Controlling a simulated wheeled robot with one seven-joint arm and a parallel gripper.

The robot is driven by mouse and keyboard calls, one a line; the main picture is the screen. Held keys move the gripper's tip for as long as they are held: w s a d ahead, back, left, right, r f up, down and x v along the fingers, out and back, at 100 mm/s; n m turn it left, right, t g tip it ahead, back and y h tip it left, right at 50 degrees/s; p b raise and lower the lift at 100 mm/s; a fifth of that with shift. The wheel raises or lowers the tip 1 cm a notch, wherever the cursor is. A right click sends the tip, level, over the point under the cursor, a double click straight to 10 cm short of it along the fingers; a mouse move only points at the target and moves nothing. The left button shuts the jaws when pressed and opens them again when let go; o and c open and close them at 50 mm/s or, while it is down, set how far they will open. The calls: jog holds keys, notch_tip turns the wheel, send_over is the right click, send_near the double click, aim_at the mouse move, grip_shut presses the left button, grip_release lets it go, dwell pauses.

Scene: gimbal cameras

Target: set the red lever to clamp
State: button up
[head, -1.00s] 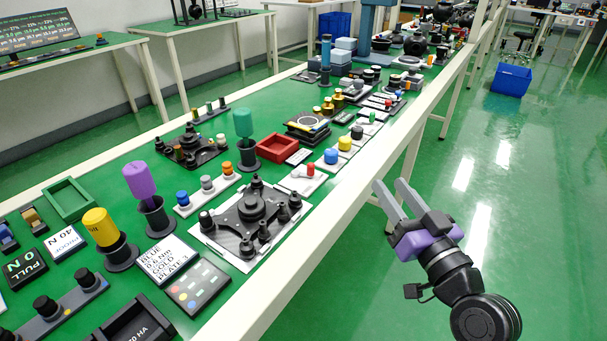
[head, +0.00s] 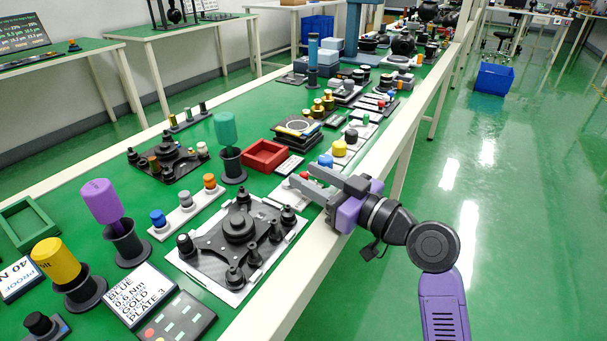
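A small red piece (head: 304,175), likely the red lever, stands on a pale plate near the table's right edge. It is mostly hidden behind my gripper's fingers, so its setting and any clamp marking cannot be read. My gripper (head: 300,173) reaches in from the right over the table edge, with its two grey fingers spread apart. The fingertips overlap the red piece in the picture. Whether they touch it or are around it, I cannot tell. Nothing shows held between the fingers.
A black fixture on a white plate (head: 185,262) lies just left of my gripper. Blue (head: 325,160) and yellow (head: 339,148) knobs stand just behind it. A red tray (head: 285,158) is beyond the fingers.

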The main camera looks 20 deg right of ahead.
jog(key=shift+x, duration=0.95)
grip_shut()
jog(key=shift+w+d+f+n+g+y+b, duration=0.25)
jog(key=shift+y+b, duration=0.35)
jog(key=shift+b, duration=0.45)
jog(key=shift+a+r+n+g+y+b, duration=0.15)
jog(key=shift+r+n+g+y+b, duration=0.05)
jog(key=shift+n+g+y+b, duration=0.2)
